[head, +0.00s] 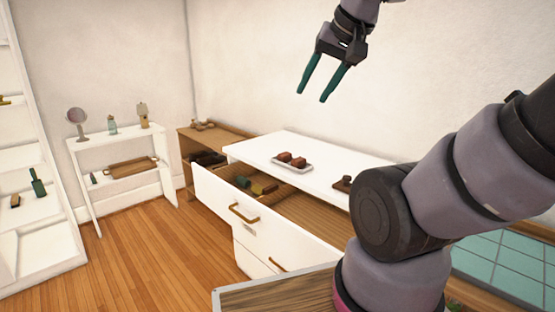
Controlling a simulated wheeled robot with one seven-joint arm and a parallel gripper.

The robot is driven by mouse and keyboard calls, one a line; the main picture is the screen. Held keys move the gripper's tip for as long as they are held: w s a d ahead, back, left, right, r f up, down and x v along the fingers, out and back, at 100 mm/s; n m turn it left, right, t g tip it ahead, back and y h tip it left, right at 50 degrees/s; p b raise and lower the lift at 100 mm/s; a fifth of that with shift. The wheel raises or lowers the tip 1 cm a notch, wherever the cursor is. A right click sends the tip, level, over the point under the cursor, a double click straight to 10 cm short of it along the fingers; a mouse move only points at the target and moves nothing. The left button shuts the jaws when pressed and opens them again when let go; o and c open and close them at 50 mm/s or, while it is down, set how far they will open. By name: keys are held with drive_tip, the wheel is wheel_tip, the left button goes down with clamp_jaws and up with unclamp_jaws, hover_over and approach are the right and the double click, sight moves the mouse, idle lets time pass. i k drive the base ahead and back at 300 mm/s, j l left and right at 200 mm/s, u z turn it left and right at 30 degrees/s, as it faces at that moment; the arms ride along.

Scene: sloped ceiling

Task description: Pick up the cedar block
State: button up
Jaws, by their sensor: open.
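My gripper (311,96) is open and empty, with its two green fingers pointing down. It appears high in the picture, in front of the bare wall and apart from all objects. A white dresser has an open top drawer (225,199) with a wooden inside. In the drawer lie a small tan-brown block-like piece (263,188) and a dark green piece (243,182), close together. The tan-brown piece may be the cedar block, but it is too small to be sure.
On the white dresser top (270,147) stands a white tray (293,169) with reddish-brown pieces. A dark brown item (343,184) lies nearer my arm. A white shelf (110,136) and a wooden cabinet (186,148) stand behind. Floor at left is clear.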

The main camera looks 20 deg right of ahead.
sight(286, 157)
drive_tip(key=i+j, duration=0.35)
drive_tip(key=i+j+z, duration=0.15)
drive_tip(key=i+j, duration=0.55)
drive_tip(key=j, duration=0.2)
drive_tip(key=i+j+z, duration=0.15)
drive_tip(key=i+j, duration=0.55)
drive_tip(key=j, duration=0.2)
drive_tip(key=i+j+z, duration=0.2)
drive_tip(key=j+z, duration=0.25)
drive_tip(key=z, duration=0.4)
drive_tip(key=k+l+z, duration=0.1)
drive_tip(key=l+z, duration=0.25)
drive_tip(key=l, duration=0.5)
drive_tip(key=k, duration=0.05)
